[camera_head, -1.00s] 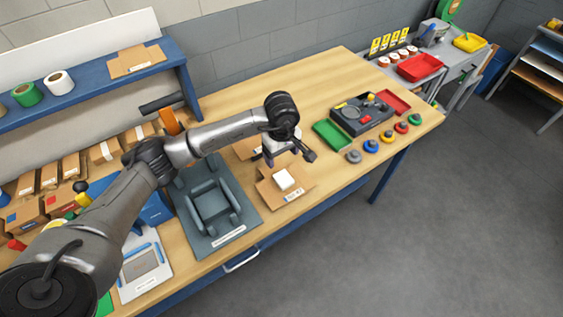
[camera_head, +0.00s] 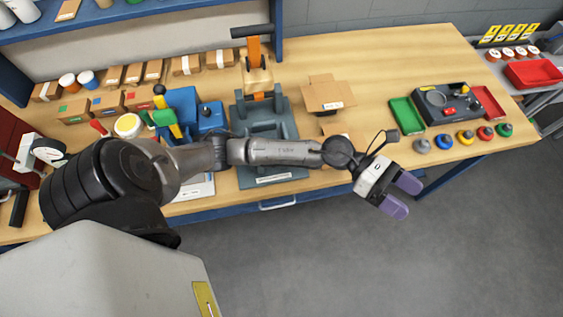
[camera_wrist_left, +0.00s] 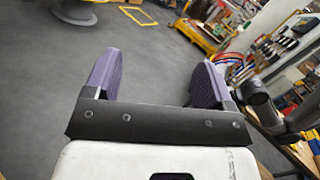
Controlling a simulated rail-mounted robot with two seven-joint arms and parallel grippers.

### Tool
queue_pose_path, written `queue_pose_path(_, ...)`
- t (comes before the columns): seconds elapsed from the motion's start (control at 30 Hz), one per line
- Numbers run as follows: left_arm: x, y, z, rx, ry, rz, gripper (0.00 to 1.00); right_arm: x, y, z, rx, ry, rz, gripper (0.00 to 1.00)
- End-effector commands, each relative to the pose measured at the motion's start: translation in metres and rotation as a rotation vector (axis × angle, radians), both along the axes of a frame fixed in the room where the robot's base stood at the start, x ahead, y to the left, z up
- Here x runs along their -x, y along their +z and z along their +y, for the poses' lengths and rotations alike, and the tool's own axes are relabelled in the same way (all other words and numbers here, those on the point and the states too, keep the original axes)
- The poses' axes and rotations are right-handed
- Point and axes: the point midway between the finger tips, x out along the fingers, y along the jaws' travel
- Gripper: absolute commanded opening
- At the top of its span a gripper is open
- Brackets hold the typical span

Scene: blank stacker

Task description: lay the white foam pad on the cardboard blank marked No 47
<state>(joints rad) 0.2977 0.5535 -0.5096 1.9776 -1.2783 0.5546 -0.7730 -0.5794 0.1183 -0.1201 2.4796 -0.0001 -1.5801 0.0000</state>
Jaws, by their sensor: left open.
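My left gripper (camera_head: 401,196) has purple fingers, spread apart with nothing between them. It hangs out past the bench's front edge, over the floor. In the left wrist view its fingers (camera_wrist_left: 153,80) are also apart and empty, with grey floor beyond. A brown cardboard blank (camera_head: 325,96) with a small white label lies on the bench; the label is too small to read. A sliver of a second blank (camera_head: 337,131) shows nearer the front edge, mostly hidden behind my left arm. The white foam pad is not visible now. My right gripper is out of view.
A grey fixture (camera_head: 282,112) stands left of the blanks. To the right are a green tray (camera_head: 406,115), a dark organiser box (camera_head: 447,103) and several coloured knobs (camera_head: 465,137). Bench (camera_head: 375,60) behind the blanks is clear.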

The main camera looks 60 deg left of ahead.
Motion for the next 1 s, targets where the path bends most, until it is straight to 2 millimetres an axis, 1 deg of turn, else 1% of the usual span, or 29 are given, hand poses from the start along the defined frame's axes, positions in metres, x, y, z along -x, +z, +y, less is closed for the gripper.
queue_pose_path(0.03,0.003,0.008,0.002,0.167,0.070,0.099,0.77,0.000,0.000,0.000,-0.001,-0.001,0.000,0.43)
queue_pose_path(0.1,0.002,0.018,0.015,0.403,0.181,0.250,0.77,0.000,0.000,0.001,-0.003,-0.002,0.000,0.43)
queue_pose_path(0.17,0.001,0.019,0.032,0.599,0.281,0.391,0.77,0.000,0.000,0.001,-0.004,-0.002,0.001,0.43)
queue_pose_path(0.2,0.001,0.015,0.044,0.727,0.347,0.489,0.77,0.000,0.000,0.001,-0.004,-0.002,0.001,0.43)
queue_pose_path(0.27,0.003,0.003,0.065,0.913,0.453,0.641,0.77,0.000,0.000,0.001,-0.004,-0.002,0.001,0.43)
queue_pose_path(0.3,0.006,-0.008,0.078,1.033,0.525,0.744,0.77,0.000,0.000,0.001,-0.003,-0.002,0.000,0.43)
queue_pose_path(0.37,0.015,-0.030,0.098,1.205,0.640,0.903,0.77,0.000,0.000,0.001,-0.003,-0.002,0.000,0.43)
queue_pose_path(0.4,0.024,-0.048,0.110,1.315,0.721,1.008,0.77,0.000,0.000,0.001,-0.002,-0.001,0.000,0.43)
queue_pose_path(0.47,0.041,-0.076,0.125,1.468,0.847,1.167,0.77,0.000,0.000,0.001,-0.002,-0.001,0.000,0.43)
queue_pose_path(0.5,0.056,-0.095,0.132,1.562,0.934,1.269,0.77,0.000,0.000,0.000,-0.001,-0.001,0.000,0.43)
queue_pose_path(0.57,0.081,-0.122,0.140,1.686,1.067,1.412,0.77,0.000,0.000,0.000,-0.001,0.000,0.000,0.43)
queue_pose_path(0.6,0.099,-0.139,0.143,1.757,1.156,1.502,0.77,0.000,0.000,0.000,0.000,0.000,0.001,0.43)
queue_pose_path(0.67,0.127,-0.159,0.144,1.849,1.286,1.625,0.77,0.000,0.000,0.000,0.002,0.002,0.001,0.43)
queue_pose_path(0.7,0.146,-0.171,0.144,1.897,1.369,1.695,0.77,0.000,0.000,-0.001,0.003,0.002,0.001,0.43)
queue_pose_path(0.8,0.188,-0.191,0.141,1.980,1.560,1.843,0.77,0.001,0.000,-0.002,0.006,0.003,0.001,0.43)
queue_pose_path(0.83,0.199,-0.194,0.139,-1.951,-1.572,-1.835,0.77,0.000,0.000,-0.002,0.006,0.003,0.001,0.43)
queue_pose_path(0.9,0.221,-0.201,0.136,-1.846,-1.560,-1.775,0.77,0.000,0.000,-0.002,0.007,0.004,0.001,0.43)
queue_pose_path(1.0,0.242,-0.205,0.133,-1.749,-1.550,-1.717,0.77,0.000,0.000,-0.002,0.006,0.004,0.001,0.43)
